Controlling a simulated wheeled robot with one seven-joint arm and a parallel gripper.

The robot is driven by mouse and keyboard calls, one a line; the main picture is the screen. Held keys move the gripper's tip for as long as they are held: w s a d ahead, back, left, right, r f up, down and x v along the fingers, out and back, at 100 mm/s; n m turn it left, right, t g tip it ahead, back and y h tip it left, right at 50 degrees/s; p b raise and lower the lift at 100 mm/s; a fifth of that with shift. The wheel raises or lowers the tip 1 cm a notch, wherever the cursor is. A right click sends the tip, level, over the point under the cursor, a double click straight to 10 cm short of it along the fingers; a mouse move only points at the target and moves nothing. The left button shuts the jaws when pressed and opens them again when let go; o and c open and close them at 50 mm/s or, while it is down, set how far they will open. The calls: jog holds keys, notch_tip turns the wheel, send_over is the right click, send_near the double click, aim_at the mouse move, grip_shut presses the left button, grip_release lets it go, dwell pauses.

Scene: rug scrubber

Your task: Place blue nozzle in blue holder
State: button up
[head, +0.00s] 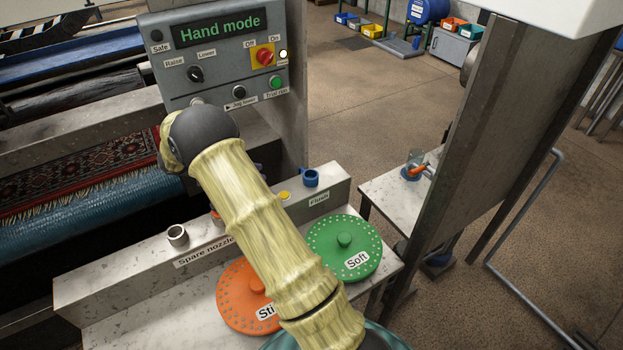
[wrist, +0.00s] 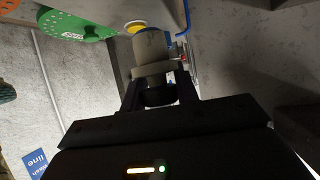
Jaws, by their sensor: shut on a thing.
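The blue holder (head: 311,178) is a small cup with a dark opening at the right end of the grey ledge in the head view. My gripper (wrist: 159,94) shows in the wrist view, with its two dark fingers on either side of a light grey, nozzle-like piece (wrist: 151,52) that has a wide collar. Its dark lower part is between the fingers. In the head view my sleeved arm hides the gripper and the held piece.
A grey cup (head: 177,235) and a yellow-topped fitting (head: 284,196) share the ledge (head: 110,283). A green "Soft" disc (head: 365,238) and an orange "Stiff" disc (head: 238,290) lie in front. A control box (head: 215,75) reading "Hand mode" stands behind. A steel post (head: 465,160) rises at right.

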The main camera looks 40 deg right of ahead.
jog(key=s+d, duration=0.1)
jog(key=d, duration=0.4)
jog(key=s+d+p, duration=0.1)
jog(key=d, duration=0.4)
jog(key=s+d, duration=0.2)
jog(key=d, duration=0.3)
